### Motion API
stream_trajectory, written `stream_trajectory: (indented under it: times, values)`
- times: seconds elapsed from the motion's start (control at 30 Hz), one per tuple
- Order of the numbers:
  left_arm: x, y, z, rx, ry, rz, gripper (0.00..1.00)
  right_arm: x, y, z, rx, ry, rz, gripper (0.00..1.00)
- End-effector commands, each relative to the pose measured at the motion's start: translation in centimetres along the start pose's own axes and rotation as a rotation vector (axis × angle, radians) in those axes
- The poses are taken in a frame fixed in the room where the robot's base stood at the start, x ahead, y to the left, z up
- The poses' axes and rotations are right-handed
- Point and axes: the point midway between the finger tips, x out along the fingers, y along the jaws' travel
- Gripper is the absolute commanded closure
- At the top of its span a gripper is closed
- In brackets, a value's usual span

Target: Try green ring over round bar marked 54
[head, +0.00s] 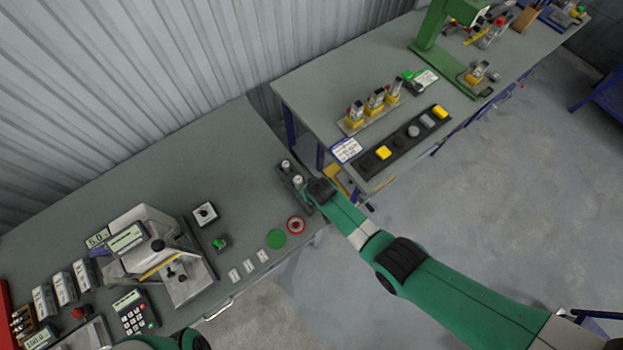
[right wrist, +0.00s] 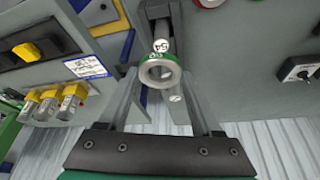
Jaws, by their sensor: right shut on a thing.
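The green ring (right wrist: 158,72), a grey ring with a green outer band, sits between the fingertips of my right gripper (right wrist: 161,76) in the right wrist view. The gripper is shut on it. The round bar marked 54 (right wrist: 162,45) shows its white marked end just beyond the ring, on a dark holder. The ring does not appear to be around that bar; the gap between them cannot be told. In the head view my right gripper (head: 316,190) is at the bar holder (head: 283,176), and the ring is hidden there. My left gripper is out of view.
A measuring instrument (head: 130,238) stands to the left. A second table (head: 310,85) stands to the right.

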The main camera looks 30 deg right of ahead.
Motion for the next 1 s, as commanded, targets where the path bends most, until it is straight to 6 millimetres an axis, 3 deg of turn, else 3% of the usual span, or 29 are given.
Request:
stream_trajectory:
  times: [0.4,1.0]
  values:
    - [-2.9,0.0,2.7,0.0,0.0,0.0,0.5,3.6,0.0,1.5,0.0,0.001,0.0,0.98]
    - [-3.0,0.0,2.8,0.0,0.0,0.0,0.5,3.8,0.0,1.6,0.0,0.001,0.0,0.98]
